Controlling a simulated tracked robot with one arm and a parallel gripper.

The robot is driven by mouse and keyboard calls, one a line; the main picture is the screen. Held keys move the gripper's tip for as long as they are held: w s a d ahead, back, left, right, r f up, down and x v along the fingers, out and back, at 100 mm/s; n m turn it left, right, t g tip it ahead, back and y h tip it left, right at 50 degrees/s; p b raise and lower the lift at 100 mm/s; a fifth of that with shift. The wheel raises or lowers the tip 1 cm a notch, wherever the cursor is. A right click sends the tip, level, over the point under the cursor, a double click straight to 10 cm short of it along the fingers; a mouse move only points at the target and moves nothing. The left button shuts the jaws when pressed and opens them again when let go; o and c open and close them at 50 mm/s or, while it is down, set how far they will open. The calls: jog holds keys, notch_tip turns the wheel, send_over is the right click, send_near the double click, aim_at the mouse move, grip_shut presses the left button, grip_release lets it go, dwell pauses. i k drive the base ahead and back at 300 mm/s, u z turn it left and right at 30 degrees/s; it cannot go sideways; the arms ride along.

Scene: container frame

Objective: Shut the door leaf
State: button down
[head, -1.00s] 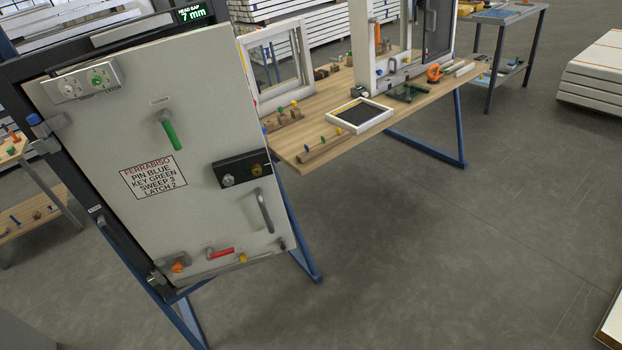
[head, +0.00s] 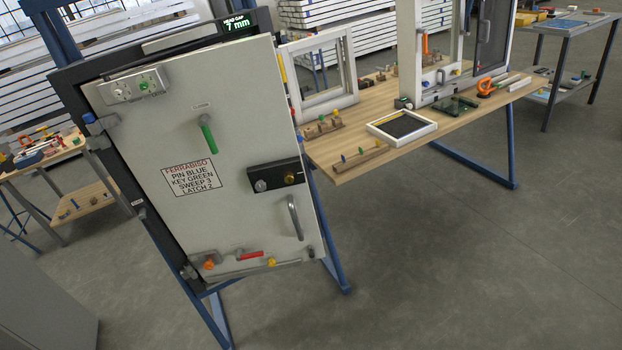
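The door leaf (head: 235,215) is a pale grey panel in the left half of the view, hung in a dark frame (head: 72,88) on a blue stand. Its hinges are on the left side, and it looks partly open, with its right edge swung out from the frame. It carries a green-gripped handle (head: 208,138), a black lock plate (head: 275,176), a grey pull handle (head: 295,217) and a printed label (head: 192,178). My gripper is not in view.
A wooden workbench (head: 440,127) with window frames and small parts stands right of the door. A grey table (head: 580,22) is at the far right, and another small bench (head: 40,165) is at the left. The floor in front and to the right is clear.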

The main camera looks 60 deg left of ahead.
aim_at(211, 204)
jog(key=z, duration=0.05)
jog(key=i, duration=1.2)
jog(key=u, duration=2.15)
